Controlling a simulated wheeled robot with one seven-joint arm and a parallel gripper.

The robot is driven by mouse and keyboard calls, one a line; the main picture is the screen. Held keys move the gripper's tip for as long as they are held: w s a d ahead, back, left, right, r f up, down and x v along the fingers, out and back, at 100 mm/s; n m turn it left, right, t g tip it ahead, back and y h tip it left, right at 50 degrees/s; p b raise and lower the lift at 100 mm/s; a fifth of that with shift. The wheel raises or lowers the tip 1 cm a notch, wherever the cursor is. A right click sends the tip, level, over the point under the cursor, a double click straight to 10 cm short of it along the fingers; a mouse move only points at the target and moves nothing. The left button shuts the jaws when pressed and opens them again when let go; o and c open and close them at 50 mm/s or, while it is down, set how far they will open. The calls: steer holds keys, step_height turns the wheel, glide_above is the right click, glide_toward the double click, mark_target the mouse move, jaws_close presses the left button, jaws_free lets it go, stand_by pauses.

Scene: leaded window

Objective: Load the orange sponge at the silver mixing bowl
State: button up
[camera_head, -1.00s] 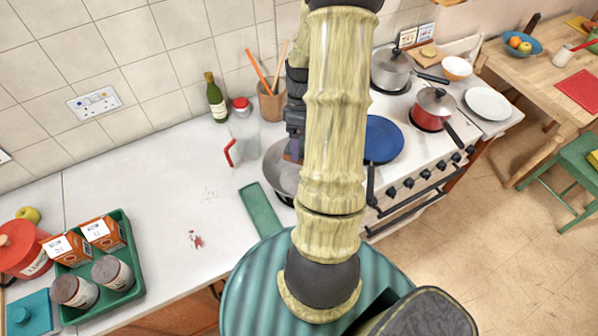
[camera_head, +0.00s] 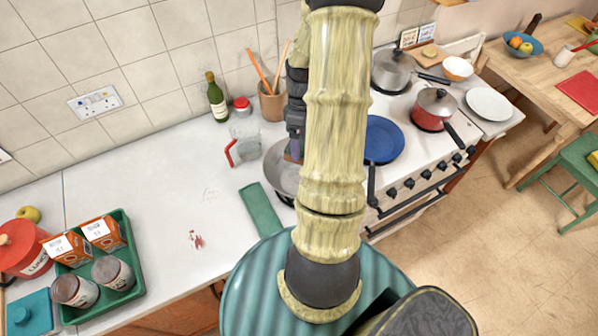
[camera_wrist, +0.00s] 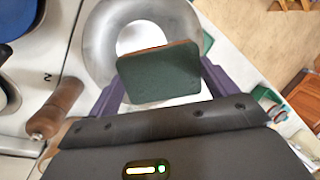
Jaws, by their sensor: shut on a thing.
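The orange sponge (camera_wrist: 158,76) shows in the wrist view mostly by its dark green face, with a thin orange-brown edge along the top. My gripper (camera_wrist: 161,88) is shut on it, with a purple finger at each side. The silver mixing bowl (camera_wrist: 103,52) is behind the sponge in that view, so the sponge appears over it. In the head view the bowl (camera_head: 277,172) stands on the white counter beside the stove, its right part hidden by my arm. My gripper (camera_head: 292,150) reaches down at the bowl there; its fingertips are mostly hidden.
A glass jug with a red handle (camera_head: 243,150) stands close behind the bowl. A green cloth (camera_head: 260,209) lies in front of it. A blue plate (camera_head: 383,140) is right, on the stove. A green tray (camera_head: 128,286) with boxes and jars stands left.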

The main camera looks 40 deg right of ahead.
step_height(320, 180, up, 4)
steer(key=p, duration=0.4)
steer(key=shift+r, duration=0.1)
stand_by(1.0)
